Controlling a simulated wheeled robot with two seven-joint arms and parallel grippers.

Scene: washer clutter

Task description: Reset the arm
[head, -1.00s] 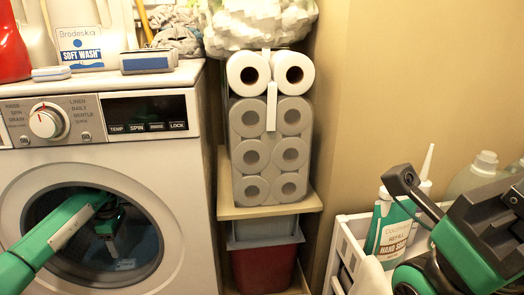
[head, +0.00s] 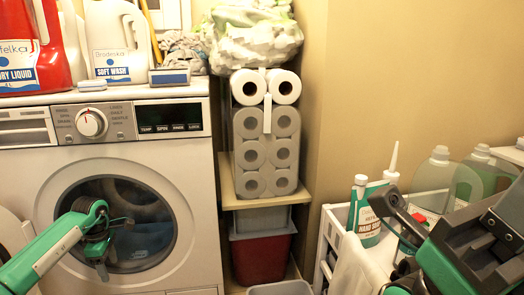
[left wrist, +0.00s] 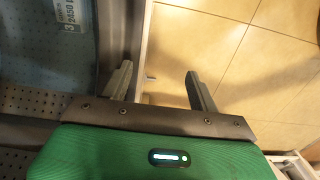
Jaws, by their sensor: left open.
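The white washer (head: 195,235) stands at the left of the head view. Its round opening (head: 165,250) is dark, with something bluish inside. My left arm comes in from the lower left, and my left gripper (head: 104,266) shows in front of the opening. In the left wrist view its two fingers (left wrist: 160,88) are spread apart with nothing between them. Perforated metal of the drum (left wrist: 22,100) shows at the left of that view. My right arm is bent at the lower right of the head view; its fingertips cannot be made out.
Detergent jugs (head: 118,40) stand on the washer. Paper rolls (head: 265,150) fill a shelf (head: 262,203) right of it, above a red bin (head: 262,262). A white cart (head: 327,235) with bottles (head: 372,215) stands near my right arm. Tiled floor (left wrist: 245,70) is clear in the wrist view.

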